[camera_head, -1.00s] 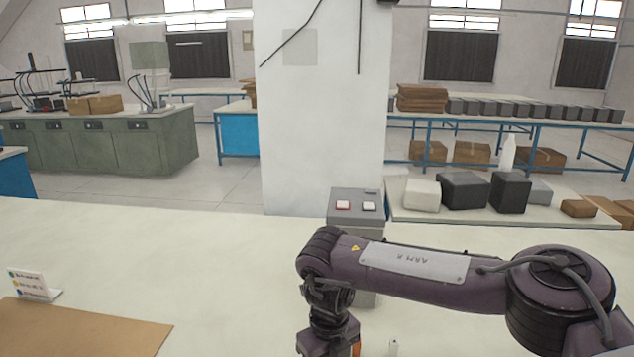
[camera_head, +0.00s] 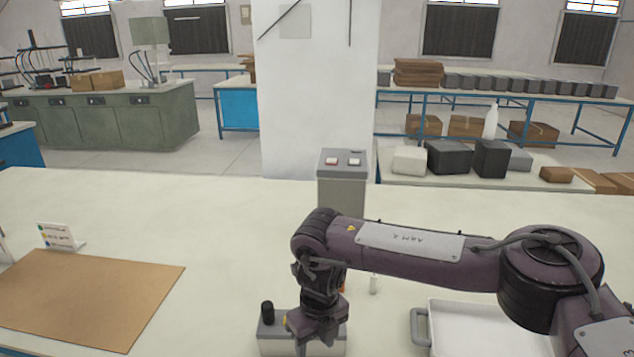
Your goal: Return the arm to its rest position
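My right arm (camera_head: 410,245) comes in from the right, a dark purple arm with a grey label plate. Its forearm reaches left over the white table, and its wrist bends down. My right gripper (camera_head: 316,338) points down at the bottom centre, in front of or over a grey box (camera_head: 275,340). Its fingertips cannot be made out, so I cannot tell whether it is open or holds anything. My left arm and gripper are not in view.
A brown mat (camera_head: 85,300) and a small label stand (camera_head: 60,237) are on the left. A white tray (camera_head: 480,315) with a grey handle is under my arm. A grey two-button box (camera_head: 342,180) stands at the table's back.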

